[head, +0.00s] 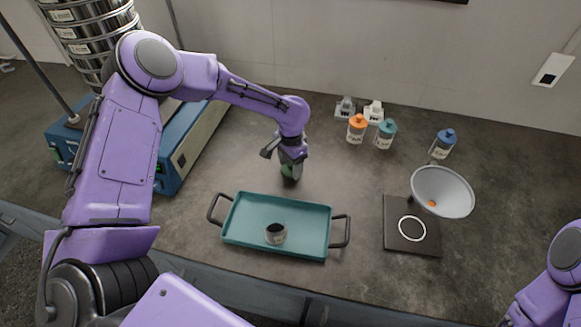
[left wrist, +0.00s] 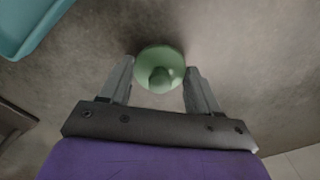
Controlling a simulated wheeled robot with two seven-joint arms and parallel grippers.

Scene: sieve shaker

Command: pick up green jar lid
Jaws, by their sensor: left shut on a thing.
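The green jar lid (head: 289,171) is behind the teal tray, under my left gripper (head: 290,163), which partly hides it. In the left wrist view the lid (left wrist: 159,68) is a round green disc with a knob on top. The two grey fingers of my left gripper (left wrist: 159,84) are on either side of it, shut on it. I cannot tell whether the lid rests on the table or is just off it. Part of my right arm shows at the lower right edge of the head view; its gripper is out of view.
The teal tray (head: 250,238) holds a small jar (head: 276,234) with a dark top. A blue machine (head: 172,172) with stacked sieves (head: 95,30) stands left. Orange-capped (head: 357,129), teal-capped (head: 386,134) and blue-capped (head: 443,144) bottles stand at the back. A funnel (head: 455,190) is above a dark square plate (head: 397,239).

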